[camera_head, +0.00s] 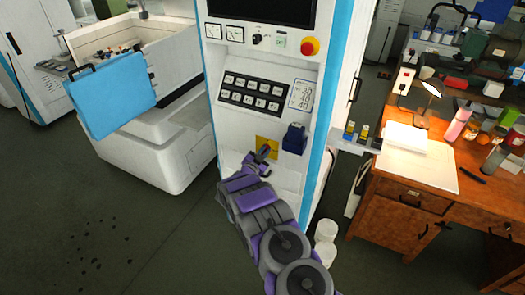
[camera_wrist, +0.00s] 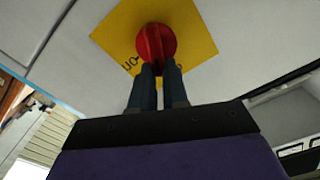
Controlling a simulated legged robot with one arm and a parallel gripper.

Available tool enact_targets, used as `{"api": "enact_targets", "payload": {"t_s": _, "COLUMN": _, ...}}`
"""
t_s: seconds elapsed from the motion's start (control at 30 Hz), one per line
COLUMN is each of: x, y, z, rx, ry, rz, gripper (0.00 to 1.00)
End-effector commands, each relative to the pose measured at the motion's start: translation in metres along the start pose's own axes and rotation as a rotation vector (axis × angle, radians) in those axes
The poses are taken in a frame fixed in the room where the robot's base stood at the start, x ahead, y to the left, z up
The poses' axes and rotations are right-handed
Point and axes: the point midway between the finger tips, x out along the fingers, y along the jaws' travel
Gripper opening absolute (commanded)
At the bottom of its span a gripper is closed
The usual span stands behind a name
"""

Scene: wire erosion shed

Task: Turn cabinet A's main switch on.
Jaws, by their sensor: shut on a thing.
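Cabinet A's main switch is a red rotary knob (camera_wrist: 155,43) on a yellow plate (camera_wrist: 193,22) in the wrist view. The letters "ON", seen upside down, show at the plate's left edge. My gripper (camera_wrist: 160,72) is shut on the knob, its two dark fingers close together on its grip. In the head view the yellow plate (camera_head: 267,141) is low on the white cabinet front (camera_head: 262,60), and my gripper (camera_head: 262,155) reaches up to it. The knob is hard to make out there, behind the fingertips.
A dark blue box (camera_head: 295,138) sticks out just right of the plate. Above are a black button panel (camera_head: 255,94) and a red emergency stop (camera_head: 310,46). A blue door panel (camera_head: 110,94) is at left. A wooden desk (camera_head: 400,190) stands at right; open floor lies front left.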

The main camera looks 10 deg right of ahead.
Motion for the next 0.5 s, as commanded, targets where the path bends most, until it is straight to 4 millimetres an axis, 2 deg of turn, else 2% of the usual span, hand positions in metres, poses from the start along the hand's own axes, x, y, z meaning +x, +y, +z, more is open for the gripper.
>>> {"api": "enact_targets", "payload": {"t_s": 0.5, "x": 0.001, "y": 0.010, "z": 0.002, "rx": 0.491, "ry": 0.001, "rz": -0.004, "gripper": 0.00}}
